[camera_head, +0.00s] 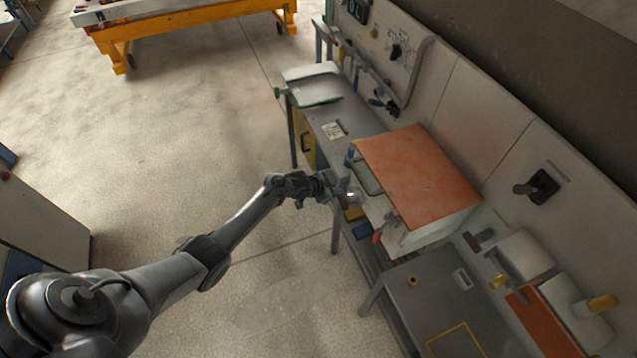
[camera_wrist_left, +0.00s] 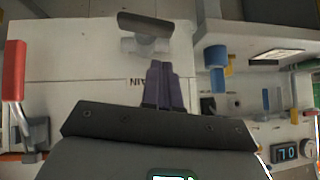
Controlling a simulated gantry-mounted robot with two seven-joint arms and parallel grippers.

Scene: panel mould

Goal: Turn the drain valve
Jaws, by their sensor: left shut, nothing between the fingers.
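My left gripper (camera_head: 338,189) is shut and empty, in front of the near side of the orange-topped cabinet (camera_head: 418,172). In the left wrist view its closed fingers (camera_wrist_left: 162,85) point at a pale panel (camera_wrist_left: 70,75). They partly cover an upside-down label (camera_wrist_left: 137,82) that seems to read DRAIN. Just above the fingertips is a dark lever handle (camera_wrist_left: 145,24) on a pale grey body (camera_wrist_left: 145,46), likely the drain valve. It lies crosswise, slightly tilted. A small gap shows between fingertips and lever; contact cannot be told. My right gripper is out of view.
A red handle (camera_wrist_left: 14,70) projects at the left of the wrist view, a blue-capped fitting (camera_wrist_left: 217,56) at the right, with a small gauge display (camera_wrist_left: 285,153) lower right. A grey bench (camera_head: 440,290) stands beside the cabinet. Open floor (camera_head: 180,130) lies left.

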